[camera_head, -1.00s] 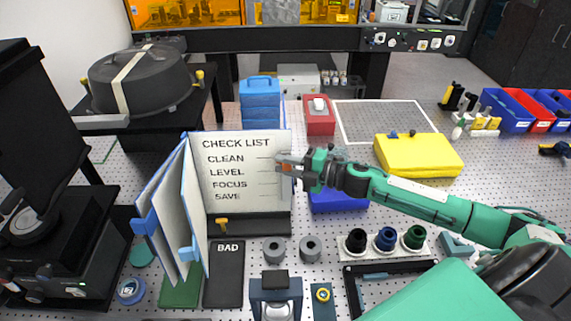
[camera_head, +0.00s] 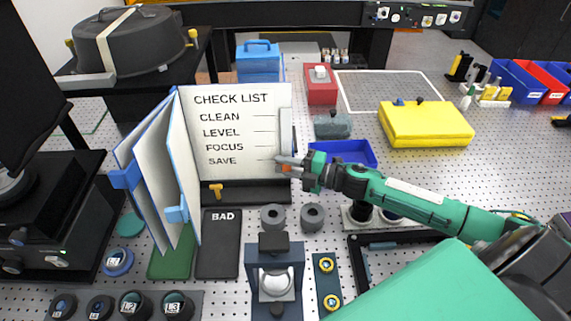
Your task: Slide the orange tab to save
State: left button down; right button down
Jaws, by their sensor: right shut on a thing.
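The checklist board (camera_head: 235,135) stands upright on a dark base and lists CLEAN, LEVEL, FOCUS and SAVE. A light vertical rail (camera_head: 287,128) runs along its right edge. The orange tab (camera_head: 284,167) is at the rail's lower part, level with the SAVE line. My right gripper (camera_head: 288,165) reaches in from the right and is shut on the tab, its fingers partly covering it. My left gripper is not in view.
Hinged blue-edged panels (camera_head: 155,165) stand at the board's left. A BAD plate (camera_head: 218,245) lies in front. A blue tray (camera_head: 345,152) and a yellow case (camera_head: 426,123) are behind my right arm. Two grey rings (camera_head: 312,217) sit before the base.

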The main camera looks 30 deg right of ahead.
jog(key=shift+s+f, duration=0.15)
jog(key=shift+f, duration=0.15)
jog(key=c, duration=1.2)
grip_release()
jog(key=shift+c, duration=0.2)
jog(key=shift+s+d+f+b, duration=0.1)
jog(key=shift+s+d+b, duration=0.3)
jog(key=shift+s+d, duration=0.15)
jog(key=b+v, duration=0.2)
jog(key=v, duration=0.3)
jog(key=shift+s+d, duration=0.3)
jog(key=shift+r, duration=0.25)
